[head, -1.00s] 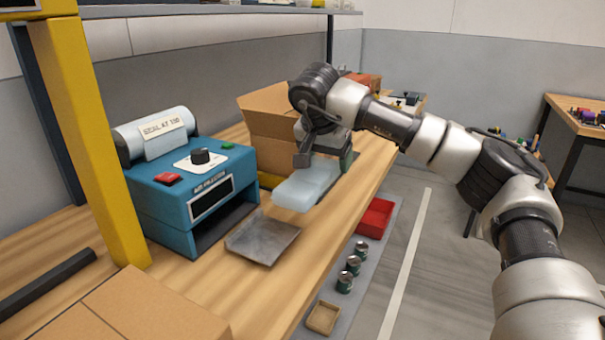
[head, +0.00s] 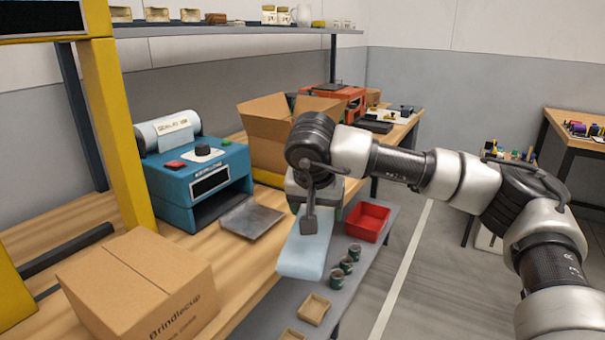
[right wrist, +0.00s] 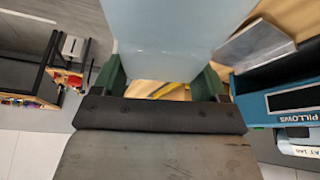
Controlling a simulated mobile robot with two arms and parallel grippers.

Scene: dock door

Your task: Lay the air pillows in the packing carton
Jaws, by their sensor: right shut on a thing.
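My right gripper (head: 310,222) is shut on a pale blue air pillow (head: 304,258). The pillow hangs down tilted at the bench's front edge, to the right of the metal tray. In the right wrist view, the pillow (right wrist: 180,35) is pinched between the two green fingers of the gripper (right wrist: 160,80). The packing carton (head: 264,146) stands on the bench behind my right gripper, with its flaps up. Its inside is mostly hidden, and my wrist covers its right part. My left gripper is not in view.
The blue air pillow machine (head: 195,187) stands left of the carton, with a metal tray (head: 252,219) before it. A closed box (head: 150,290) sits at front left beside a yellow post (head: 118,140). A lower shelf holds a red bin (head: 367,225), cans (head: 346,264) and card trays (head: 313,309).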

